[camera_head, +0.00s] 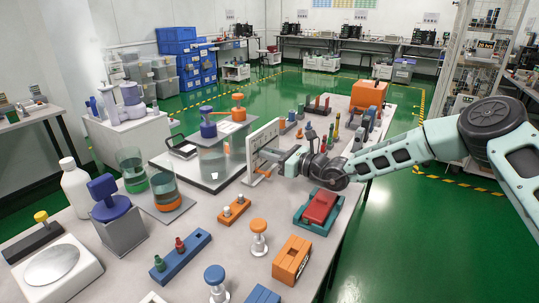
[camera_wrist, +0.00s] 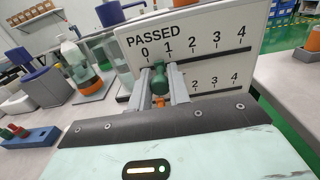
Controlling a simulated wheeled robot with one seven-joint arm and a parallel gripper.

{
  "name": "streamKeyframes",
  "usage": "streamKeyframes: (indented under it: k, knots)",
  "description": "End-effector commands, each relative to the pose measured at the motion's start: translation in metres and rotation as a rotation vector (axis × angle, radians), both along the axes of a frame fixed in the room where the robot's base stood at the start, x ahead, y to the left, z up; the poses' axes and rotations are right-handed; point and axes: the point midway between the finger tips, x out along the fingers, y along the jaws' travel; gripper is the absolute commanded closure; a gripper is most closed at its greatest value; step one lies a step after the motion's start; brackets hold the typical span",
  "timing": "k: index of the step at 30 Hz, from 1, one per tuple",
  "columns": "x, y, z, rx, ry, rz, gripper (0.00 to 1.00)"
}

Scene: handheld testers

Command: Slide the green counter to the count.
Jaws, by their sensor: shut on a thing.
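The white board marked PASSED (camera_wrist: 205,30) has an upper slot scaled 0 to 4 and a second numbered row below it. In the head view the board (camera_head: 263,135) stands upright on the table, seen nearly edge-on. The green counter (camera_wrist: 161,76) is between the two fingers of my gripper (camera_wrist: 163,88), which is shut on it. It shows near the 0 and 1 of the upper row; its exact mark is unclear. An orange counter (camera_wrist: 158,102) shows just below, partly hidden by my gripper. In the head view my gripper (camera_head: 274,159) is at the board's face and hides the green counter.
A clear tank (camera_head: 212,162) stands behind the board, with beakers (camera_head: 168,192) to the left. An orange-and-white plunger (camera_head: 259,237), a small orange block (camera_head: 234,210) and a red-and-teal tester (camera_head: 319,208) stand in front. Bare tabletop lies just below the board.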

Motion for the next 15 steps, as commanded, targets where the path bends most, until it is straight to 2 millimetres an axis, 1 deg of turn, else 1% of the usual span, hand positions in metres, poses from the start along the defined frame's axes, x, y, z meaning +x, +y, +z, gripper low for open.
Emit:
streamKeyframes:
  k: [1,3,10,11,12,13,15]
  knots:
    - [0.0047,-0.0036,0.001,0.0,-0.001,-0.004,1.0]
    - [0.0067,-0.0049,0.0005,-0.001,-0.001,-0.003,1.0]
    - [0.0067,-0.005,0.0001,0.0,0.0,-0.002,1.0]
    - [0.0067,-0.005,0.0001,0.0,0.0,-0.002,0.76]
    - [0.0067,-0.005,0.0001,0.0,0.0,-0.002,0.65]
    - [0.0067,-0.005,0.0001,0.0,0.0,-0.002,0.61]
    - [0.0067,-0.0049,0.0001,0.0,0.0,-0.002,0.61]
